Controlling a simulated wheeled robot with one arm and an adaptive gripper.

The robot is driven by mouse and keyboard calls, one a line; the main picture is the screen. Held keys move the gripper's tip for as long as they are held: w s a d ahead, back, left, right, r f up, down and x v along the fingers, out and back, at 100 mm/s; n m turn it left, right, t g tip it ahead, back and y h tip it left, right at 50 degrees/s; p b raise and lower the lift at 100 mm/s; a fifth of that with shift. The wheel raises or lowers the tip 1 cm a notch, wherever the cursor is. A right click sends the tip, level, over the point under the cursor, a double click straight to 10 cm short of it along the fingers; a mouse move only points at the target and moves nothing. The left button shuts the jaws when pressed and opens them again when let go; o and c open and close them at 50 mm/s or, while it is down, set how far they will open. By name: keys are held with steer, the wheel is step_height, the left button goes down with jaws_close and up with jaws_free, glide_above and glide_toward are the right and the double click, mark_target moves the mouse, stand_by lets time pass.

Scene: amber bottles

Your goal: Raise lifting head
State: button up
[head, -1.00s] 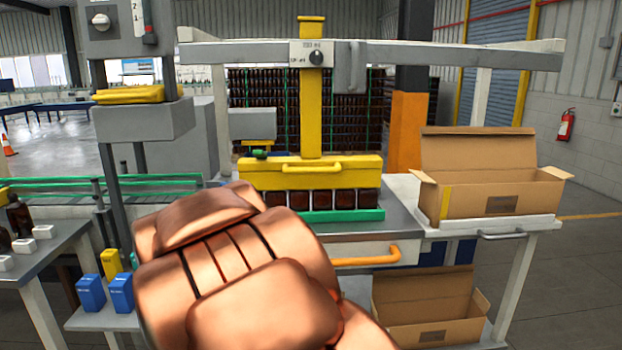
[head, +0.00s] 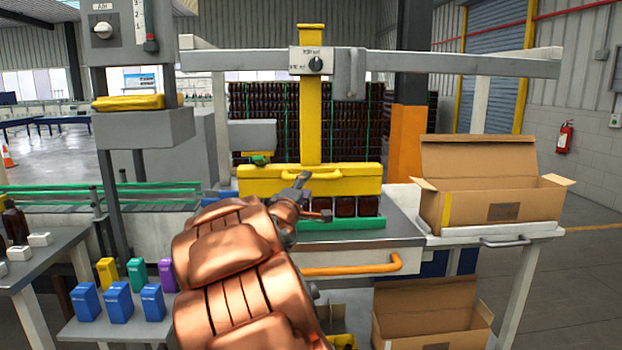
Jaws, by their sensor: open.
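The lifting head (head: 358,181) is a wide yellow block on a yellow column (head: 310,120), with a yellow bar handle (head: 325,174) on its front. It sits low, just over dark amber bottles (head: 345,206) in a green tray (head: 350,223). My gripper (head: 311,197) is open in front of the head's left-middle part. My copper-coloured arm hides the left bottles and part of the tray.
A grey crossbeam (head: 430,62) spans above the head. An open cardboard box (head: 490,200) stands on the right side table, another (head: 430,318) below. An orange handle (head: 352,266) sticks out under the worktop. Blue cartons (head: 118,302) stand on a low shelf at left. A control post (head: 140,130) rises at left.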

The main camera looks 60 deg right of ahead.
steer(key=shift+x, duration=2.75)
jaws_close()
